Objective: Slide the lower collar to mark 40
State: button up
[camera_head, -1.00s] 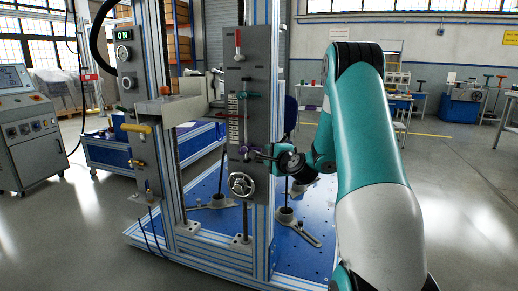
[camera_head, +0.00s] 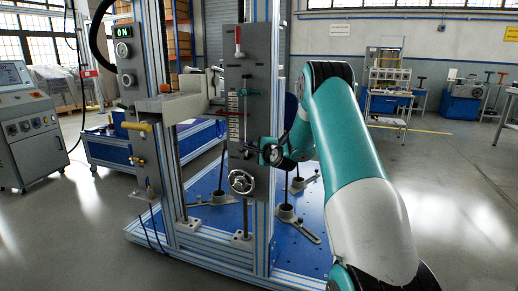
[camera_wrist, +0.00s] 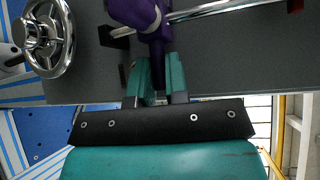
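The lower collar (camera_wrist: 147,12) is purple, with a stem pointing toward my gripper, and sits around a shiny rod (camera_wrist: 220,9). My gripper (camera_wrist: 158,62) has its teal fingers on both sides of the stem, close against it with no clear gap. In the head view my gripper (camera_head: 268,151) is at the lower part of the grey panel (camera_head: 262,75) and hides the lower collar. The mark numbers are too small to read.
A metal handwheel (camera_head: 241,182) is just below my gripper; it also shows at the left of the wrist view (camera_wrist: 43,35). A red-handled part (camera_head: 238,45) is high on the panel. Aluminium frame posts (camera_head: 167,110) stand left, above a blue base (camera_head: 300,240).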

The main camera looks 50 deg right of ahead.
grip_shut()
notch_tip(320, 180, up, 4)
jog(key=p, duration=0.3)
jog(key=shift+r, duration=0.2)
jog(key=shift+f, duration=0.15)
jog(key=o, duration=0.6)
grip_release()
jog(key=b+v, duration=0.2)
jog(key=v, duration=1.5)
jog(key=shift+s+b, duration=0.2)
jog(key=shift+b, duration=0.2)
